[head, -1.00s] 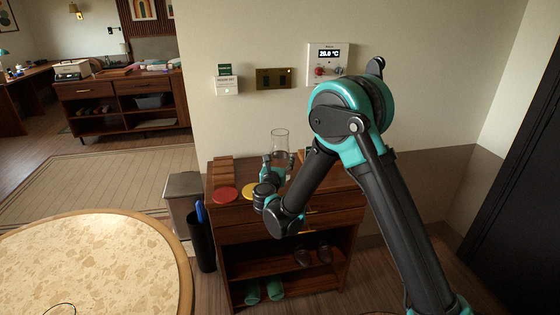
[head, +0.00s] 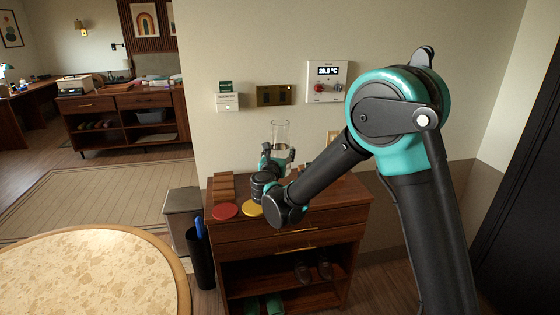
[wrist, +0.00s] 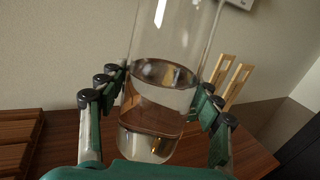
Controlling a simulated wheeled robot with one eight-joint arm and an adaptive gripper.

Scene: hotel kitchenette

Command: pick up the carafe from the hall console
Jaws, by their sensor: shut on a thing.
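The carafe (head: 280,132) is a clear glass cylinder with clear liquid in its lower part. It stands near upright between the fingers of my gripper (head: 278,156), over the hall console (head: 290,215). In the wrist view the carafe (wrist: 160,95) fills the middle, and the gripper (wrist: 160,105) is shut on it with a finger on each side. The carafe's base shows above the console top (wrist: 245,155) in the wrist view. My forearm hides part of the console top in the head view.
A red disc (head: 225,210) and a yellow disc (head: 252,208) lie at the console's front left, beside a slatted wooden piece (head: 223,185). A wall thermostat (head: 327,82) is above. A bin (head: 183,210) and a round table (head: 90,265) stand left.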

